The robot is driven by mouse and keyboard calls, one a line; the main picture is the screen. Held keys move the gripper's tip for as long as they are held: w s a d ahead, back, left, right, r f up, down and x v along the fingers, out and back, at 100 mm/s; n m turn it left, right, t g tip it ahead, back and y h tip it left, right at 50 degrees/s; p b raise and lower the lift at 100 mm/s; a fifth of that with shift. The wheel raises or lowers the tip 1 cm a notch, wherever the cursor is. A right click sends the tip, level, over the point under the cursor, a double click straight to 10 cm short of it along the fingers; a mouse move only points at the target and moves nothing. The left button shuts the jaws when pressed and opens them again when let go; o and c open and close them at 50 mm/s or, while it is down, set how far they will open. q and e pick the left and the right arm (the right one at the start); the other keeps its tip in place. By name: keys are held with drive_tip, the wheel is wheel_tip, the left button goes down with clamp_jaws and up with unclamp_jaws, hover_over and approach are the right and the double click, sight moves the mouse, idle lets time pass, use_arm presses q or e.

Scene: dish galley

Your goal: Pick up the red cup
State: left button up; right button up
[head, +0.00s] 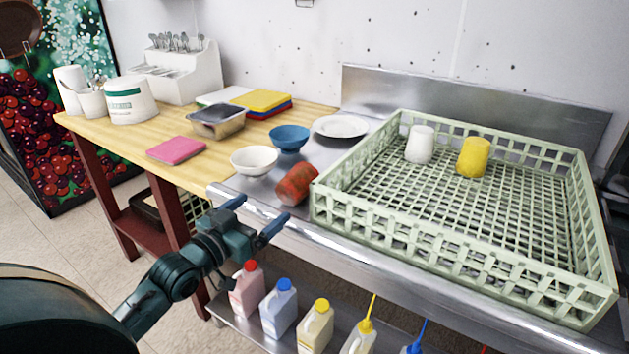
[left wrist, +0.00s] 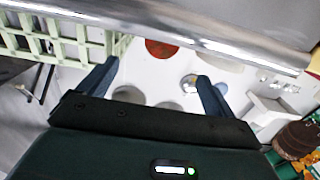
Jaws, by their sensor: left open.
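The red cup (head: 297,184), mottled red and orange, appears to lie on its side on the steel counter near its front edge, between the white bowl and the green rack. My left gripper (head: 259,211) is open and empty, in front of the counter edge, apart from the cup and to its lower left. In the left wrist view, a red rounded shape (left wrist: 161,48), which looks like the cup, shows beyond the open fingers (left wrist: 155,88), partly hidden by the steel edge. My right gripper is not in view.
A green rack (head: 335,222) with a white cup (head: 420,145) and a yellow cup (head: 473,157) stands right of the cup. A white bowl (head: 254,161), blue bowl (head: 289,138) and white plate (head: 341,127) are close behind. Several bottles stand on the lower shelf (head: 235,320).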

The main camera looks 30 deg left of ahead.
sight(295, 182)
use_arm(q)
drive_tip(key=shift+w+r, duration=0.1)
drive_tip(key=shift+w, duration=0.2)
drive_tip(key=w, duration=0.6)
drive_tip(key=shift+d, duration=0.25)
drive_tip(key=shift+w+d+f, duration=0.1)
drive_tip(key=shift+w, duration=1.55)
drive_tip(key=shift+w+d+f, duration=0.1)
drive_tip(key=shift+w, duration=1.5)
drive_tip(key=c, duration=1.1)
